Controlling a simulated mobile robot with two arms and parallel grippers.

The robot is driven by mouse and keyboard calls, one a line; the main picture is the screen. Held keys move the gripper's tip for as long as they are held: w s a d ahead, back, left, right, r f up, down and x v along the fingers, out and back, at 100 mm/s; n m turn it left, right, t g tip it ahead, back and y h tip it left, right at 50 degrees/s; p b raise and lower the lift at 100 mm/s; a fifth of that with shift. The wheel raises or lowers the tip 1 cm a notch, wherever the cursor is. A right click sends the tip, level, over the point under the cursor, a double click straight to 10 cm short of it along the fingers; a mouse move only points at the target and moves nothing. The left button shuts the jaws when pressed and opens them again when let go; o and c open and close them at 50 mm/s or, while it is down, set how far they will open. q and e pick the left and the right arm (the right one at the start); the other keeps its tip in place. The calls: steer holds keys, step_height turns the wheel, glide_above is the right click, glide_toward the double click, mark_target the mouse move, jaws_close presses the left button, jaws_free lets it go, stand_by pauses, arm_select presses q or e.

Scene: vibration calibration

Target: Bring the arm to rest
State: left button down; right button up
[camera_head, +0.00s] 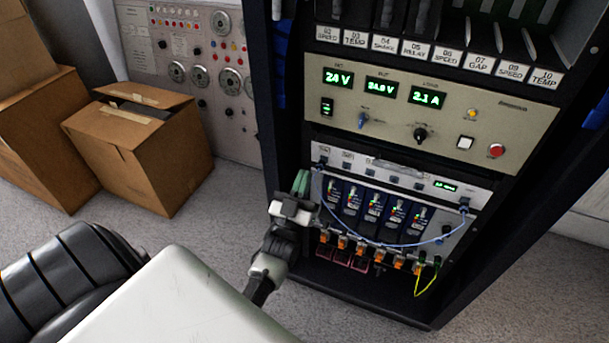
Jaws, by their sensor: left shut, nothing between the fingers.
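My left gripper (300,183) is shut and empty, with greenish fingers pointing up and away from me. It is in front of the lower left part of the black equipment rack (262,110). Its fingertips overlap the left edge of the module panel (342,160) in the picture; I cannot tell whether they touch it. A blue cable (385,243) hangs in a loop across the panel, to the right of the gripper. My right gripper is not in view.
A power supply panel (455,105) with green readouts sits above the modules. Cardboard boxes (150,150) stand on the grey floor at left, before a dial panel (150,50). Yellow-green wires (427,280) hang low at the rack. Floor between boxes and rack is clear.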

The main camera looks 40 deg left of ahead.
arm_select(q)
steer(key=s+d+f+m+g+h, duration=0.2)
steer(key=d+f+g+h, duration=0.15)
steer(key=f+g, duration=0.35)
steer(key=s+d+f+m+g+h, duration=0.1)
steer(key=s+d+f+g+h, duration=0.25)
steer(key=f, duration=0.65)
steer(key=s+d+f+m+g+y+p, duration=0.1)
steer(key=s+d+f+g+p, duration=0.1)
steer(key=s+f+g+p, duration=0.6)
steer(key=s+d+f+m+g+p, duration=0.1)
steer(key=s+f+g, duration=0.4)
steer(key=s, duration=0.8)
steer(key=s+a+f+p, duration=0.1)
steer(key=s+a+p, duration=0.1)
steer(key=s+p, duration=0.7)
steer(key=s, duration=0.4)
steer(key=shift+f+p, duration=0.3)
steer(key=shift+f, duration=0.05)
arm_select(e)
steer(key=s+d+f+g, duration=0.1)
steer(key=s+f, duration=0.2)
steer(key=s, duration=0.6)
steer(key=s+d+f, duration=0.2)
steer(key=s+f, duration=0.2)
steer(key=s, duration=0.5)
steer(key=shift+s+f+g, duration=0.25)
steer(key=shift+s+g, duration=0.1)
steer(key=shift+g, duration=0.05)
